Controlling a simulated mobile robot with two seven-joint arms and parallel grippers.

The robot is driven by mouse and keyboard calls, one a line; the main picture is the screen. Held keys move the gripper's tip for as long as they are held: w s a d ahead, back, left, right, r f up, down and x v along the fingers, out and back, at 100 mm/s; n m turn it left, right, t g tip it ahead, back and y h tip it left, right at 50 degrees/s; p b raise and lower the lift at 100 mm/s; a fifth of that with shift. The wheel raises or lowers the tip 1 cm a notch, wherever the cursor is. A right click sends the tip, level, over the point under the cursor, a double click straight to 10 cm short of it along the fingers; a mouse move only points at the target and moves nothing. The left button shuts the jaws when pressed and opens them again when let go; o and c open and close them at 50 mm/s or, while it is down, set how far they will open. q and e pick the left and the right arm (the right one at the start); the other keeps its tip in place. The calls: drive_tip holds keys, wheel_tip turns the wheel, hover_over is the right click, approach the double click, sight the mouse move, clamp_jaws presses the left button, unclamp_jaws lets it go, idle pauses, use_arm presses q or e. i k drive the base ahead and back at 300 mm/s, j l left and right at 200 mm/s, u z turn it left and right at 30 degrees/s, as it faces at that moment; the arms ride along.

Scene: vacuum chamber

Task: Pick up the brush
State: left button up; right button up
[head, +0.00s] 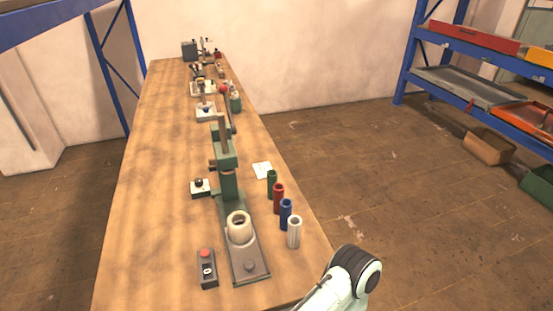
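I cannot make out a brush for certain in the head view; the items at the far end of the table are too small to tell. A long wooden table (150,215) runs away from me, with tools and devices along it. Part of my own arm, white with a black joint, shows at the bottom right, by the table's near right corner. Neither of my grippers is in view.
A green press (228,180) with a cream ring (239,228) stands near. Green (272,184), red (279,198), blue (286,214) and white (294,232) cylinders line its right. A button box (207,268) sits left. Blue shelving (405,75) stands right; the table's left side is clear.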

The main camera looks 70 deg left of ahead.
sight(212, 165)
drive_tip(key=i+l+z, duration=0.3)
drive_tip(key=i+z, duration=0.3)
drive_tip(key=i, duration=0.15)
drive_tip(key=i+j+u, duration=0.15)
drive_tip(key=i+u, duration=0.5)
drive_tip(key=u, duration=0.25)
drive_tip(key=i+l+u, duration=0.1)
drive_tip(key=i+u, duration=0.35)
drive_tip(key=i+j+u, duration=0.15)
drive_tip(key=i+u, duration=0.15)
drive_tip(key=u, duration=0.15)
drive_tip(key=i+u, duration=0.25)
drive_tip(key=u, duration=0.2)
drive_tip(key=i+u, duration=0.3)
drive_tip(key=u, duration=0.2)
drive_tip(key=i+j+u, duration=0.15)
drive_tip(key=i+u, duration=0.25)
drive_tip(key=i, duration=0.3)
drive_tip(key=i+l+u, duration=0.1)
drive_tip(key=i+u, duration=0.3)
drive_tip(key=i, duration=0.3)
drive_tip(key=i+j+z, duration=0.1)
drive_tip(key=i, duration=1.5)
drive_tip(key=i+l+z, duration=0.1)
drive_tip(key=i, duration=1.3)
drive_tip(key=u, duration=3.45)
